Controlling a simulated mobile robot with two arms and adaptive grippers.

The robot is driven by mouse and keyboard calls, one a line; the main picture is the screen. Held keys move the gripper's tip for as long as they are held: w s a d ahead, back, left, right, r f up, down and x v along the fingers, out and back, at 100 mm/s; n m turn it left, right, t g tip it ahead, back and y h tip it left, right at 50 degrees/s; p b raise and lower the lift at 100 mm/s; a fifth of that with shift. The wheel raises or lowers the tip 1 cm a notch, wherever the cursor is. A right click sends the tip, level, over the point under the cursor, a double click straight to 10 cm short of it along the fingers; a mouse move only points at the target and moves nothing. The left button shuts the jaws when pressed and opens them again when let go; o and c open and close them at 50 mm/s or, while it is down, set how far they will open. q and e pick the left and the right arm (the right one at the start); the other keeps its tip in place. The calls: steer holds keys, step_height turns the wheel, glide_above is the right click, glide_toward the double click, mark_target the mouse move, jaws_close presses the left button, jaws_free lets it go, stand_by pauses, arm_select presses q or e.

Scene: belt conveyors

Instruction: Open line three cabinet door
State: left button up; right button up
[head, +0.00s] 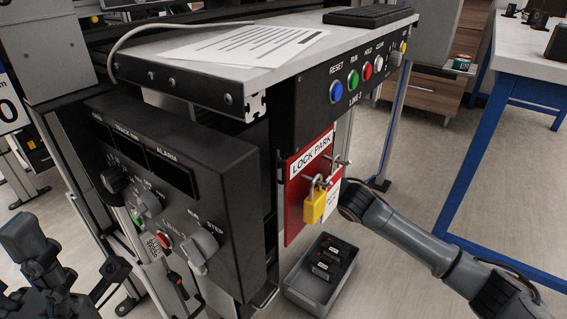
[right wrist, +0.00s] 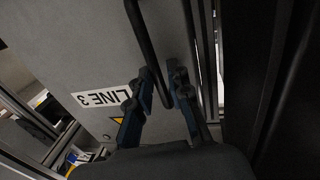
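The grey door (right wrist: 85,55) of the line three cabinet fills much of the right wrist view, with a white LINE 3 label (right wrist: 104,96) that appears upside down. A long black bar handle (right wrist: 143,35) stands on it. My right gripper (right wrist: 163,80) has one finger on each side of the handle's lower end, with a narrow gap showing. Contact is unclear. In the head view my right arm (head: 400,228) reaches in from the right and its fingers are hidden. My left gripper (head: 68,268) is at the lower left, dark and partly cropped; its opening is unclear.
A control box (head: 225,190) and a LINE 2 button panel (head: 335,92) stand ahead. A red LOCK PARK board (head: 294,200) with a yellow padlock (head: 316,205) hangs beside my right wrist. A grey bin (head: 307,293) is below. A blue-framed table (head: 480,130) is at the right.

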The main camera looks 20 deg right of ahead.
steer(key=shift+w, duration=0.15)
steer(key=shift+c, duration=0.2)
jaws_close()
